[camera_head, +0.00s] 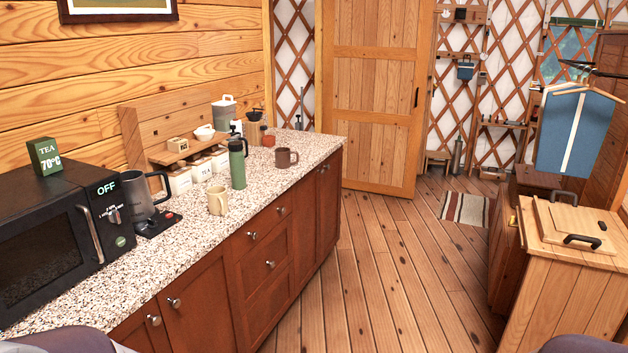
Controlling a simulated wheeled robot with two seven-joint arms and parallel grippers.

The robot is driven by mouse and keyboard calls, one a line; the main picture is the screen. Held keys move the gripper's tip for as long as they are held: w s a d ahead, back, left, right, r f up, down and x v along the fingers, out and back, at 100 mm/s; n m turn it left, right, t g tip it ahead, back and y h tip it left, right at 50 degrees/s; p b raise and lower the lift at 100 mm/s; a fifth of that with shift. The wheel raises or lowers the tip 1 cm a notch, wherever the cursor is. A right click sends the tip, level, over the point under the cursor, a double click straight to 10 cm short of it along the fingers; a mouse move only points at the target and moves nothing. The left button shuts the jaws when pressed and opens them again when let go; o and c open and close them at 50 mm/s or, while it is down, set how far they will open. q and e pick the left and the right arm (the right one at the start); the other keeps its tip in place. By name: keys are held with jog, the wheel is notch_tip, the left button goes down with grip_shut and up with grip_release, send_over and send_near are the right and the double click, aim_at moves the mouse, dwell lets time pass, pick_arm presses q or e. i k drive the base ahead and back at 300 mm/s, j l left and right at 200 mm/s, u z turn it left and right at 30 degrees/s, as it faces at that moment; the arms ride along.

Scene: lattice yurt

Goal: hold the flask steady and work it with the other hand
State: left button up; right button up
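A green flask (238,163) with a dark top stands upright on the speckled counter (190,262), toward its far half. A cream mug (218,200) stands in front of it and a brown mug (286,158) stands to its right. Nothing touches the flask from my side. Neither of my grippers is in view. Only rounded parts of my own body show at the bottom left and bottom right corners.
A black microwave (50,240) and a dark kettle (146,195) on its base occupy the near left of the counter. White canisters (180,181) stand behind the flask by a wooden shelf. A wooden chest (570,250) stands at right. The plank floor between is clear.

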aim_at(237, 159)
jog(key=i+l+u, duration=0.8)
jog(key=i+l, duration=0.4)
jog(key=i, duration=0.2)
jog(key=i+l+u, duration=0.15)
jog(key=i+l, duration=0.65)
jog(key=i, duration=0.2)
jog(key=i+l+u, duration=0.1)
jog(key=i, duration=0.35)
jog(key=i+l, duration=0.4)
jog(key=i+u, duration=0.05)
jog(key=i, duration=0.05)
